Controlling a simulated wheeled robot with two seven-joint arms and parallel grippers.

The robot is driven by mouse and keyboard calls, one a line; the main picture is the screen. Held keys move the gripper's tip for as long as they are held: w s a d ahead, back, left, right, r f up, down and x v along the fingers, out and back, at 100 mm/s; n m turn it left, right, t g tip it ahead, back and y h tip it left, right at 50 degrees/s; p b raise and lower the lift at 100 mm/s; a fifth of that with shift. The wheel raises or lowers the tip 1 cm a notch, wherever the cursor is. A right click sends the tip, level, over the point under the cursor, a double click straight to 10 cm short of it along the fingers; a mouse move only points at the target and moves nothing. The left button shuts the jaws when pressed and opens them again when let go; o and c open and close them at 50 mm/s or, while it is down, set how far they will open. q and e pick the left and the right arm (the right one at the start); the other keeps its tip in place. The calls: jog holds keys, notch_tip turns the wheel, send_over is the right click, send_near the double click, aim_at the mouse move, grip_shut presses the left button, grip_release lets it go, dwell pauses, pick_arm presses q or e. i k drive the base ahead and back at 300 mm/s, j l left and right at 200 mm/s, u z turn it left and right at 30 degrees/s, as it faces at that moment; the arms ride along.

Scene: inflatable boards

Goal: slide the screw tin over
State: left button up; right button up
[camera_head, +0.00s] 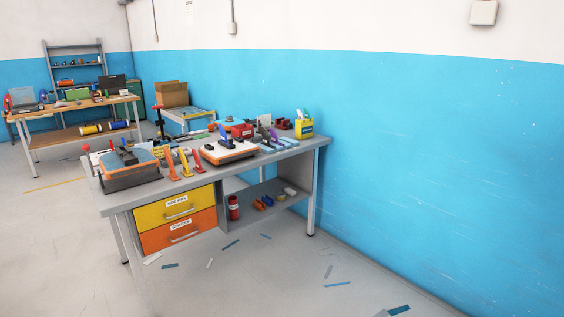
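A grey workbench (211,188) stands ahead of me, some distance away, with many small items on its top. I cannot tell which item is the screw tin. A red box-like thing (243,131) sits toward the back of the top, partly hidden by things in front of it. A red cylindrical can (233,207) with a pale label stands on the bench's lower shelf. A yellow container (304,129) with tools in it stands at the back right of the top. Neither of my grippers is in view.
A grey and orange case (130,173) and an orange-rimmed one (228,153) crowd the bench top. Yellow (160,216) and orange (163,238) drawers are shut. Scraps lie on the floor. A second bench (75,113) stands at the back left. Left floor is mostly clear.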

aim_at(281, 196)
jog(key=i, duration=3.05)
jog(key=i+u, duration=0.15)
jog(key=i, duration=0.35)
jog(key=i+l+u, duration=0.1)
jog(key=i, duration=0.35)
jog(key=i+l+u, duration=0.15)
jog(key=i, duration=0.3)
